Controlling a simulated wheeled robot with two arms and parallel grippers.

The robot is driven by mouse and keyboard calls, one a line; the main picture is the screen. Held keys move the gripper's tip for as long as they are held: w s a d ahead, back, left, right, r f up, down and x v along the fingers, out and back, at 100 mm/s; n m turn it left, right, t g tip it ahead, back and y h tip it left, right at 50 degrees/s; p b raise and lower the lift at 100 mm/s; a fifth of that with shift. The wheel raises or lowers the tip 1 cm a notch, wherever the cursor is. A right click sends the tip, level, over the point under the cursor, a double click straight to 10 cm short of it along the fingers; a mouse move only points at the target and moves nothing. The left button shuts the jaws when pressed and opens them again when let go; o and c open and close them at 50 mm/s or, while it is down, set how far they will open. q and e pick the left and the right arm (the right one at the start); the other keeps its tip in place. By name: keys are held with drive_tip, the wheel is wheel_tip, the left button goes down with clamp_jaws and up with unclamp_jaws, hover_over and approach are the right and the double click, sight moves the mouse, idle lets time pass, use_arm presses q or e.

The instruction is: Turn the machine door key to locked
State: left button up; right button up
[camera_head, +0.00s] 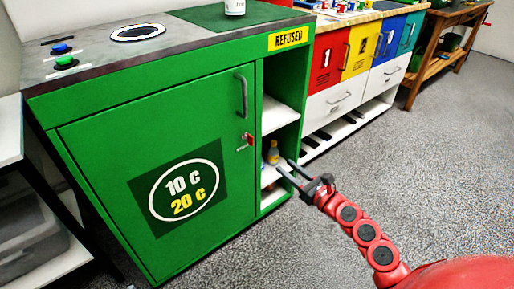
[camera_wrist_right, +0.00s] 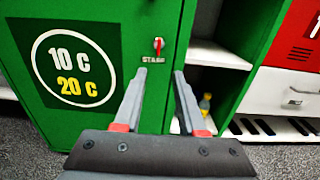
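The green machine door (camera_head: 160,165) is shut, with a "10 C 20 C" sign and a grey handle (camera_head: 242,96). The small red key (camera_head: 247,137) is in the door near its right edge, below the handle. In the right wrist view the red key (camera_wrist_right: 158,44) looks roughly upright above a small white label (camera_wrist_right: 154,59). My right gripper (camera_head: 284,168) is open and empty, in front of the shelf opening, below and right of the key. In the right wrist view its fingers (camera_wrist_right: 160,72) point up toward the key, apart from it. My left gripper is not in view.
Open shelves (camera_head: 280,114) right of the door hold a small yellow bottle (camera_head: 273,152). A white bottle (camera_head: 235,6) stands on the machine top, which has blue and green buttons (camera_head: 64,57). Coloured lockers (camera_head: 328,60) stand to the right. The grey floor (camera_head: 440,150) is clear.

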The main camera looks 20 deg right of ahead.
drive_tip(key=b+x, duration=0.2)
drive_tip(key=x, duration=1.4)
drive_tip(key=shift+w+a, duration=0.2)
drive_tip(key=shift+w, duration=0.05)
clamp_jaws()
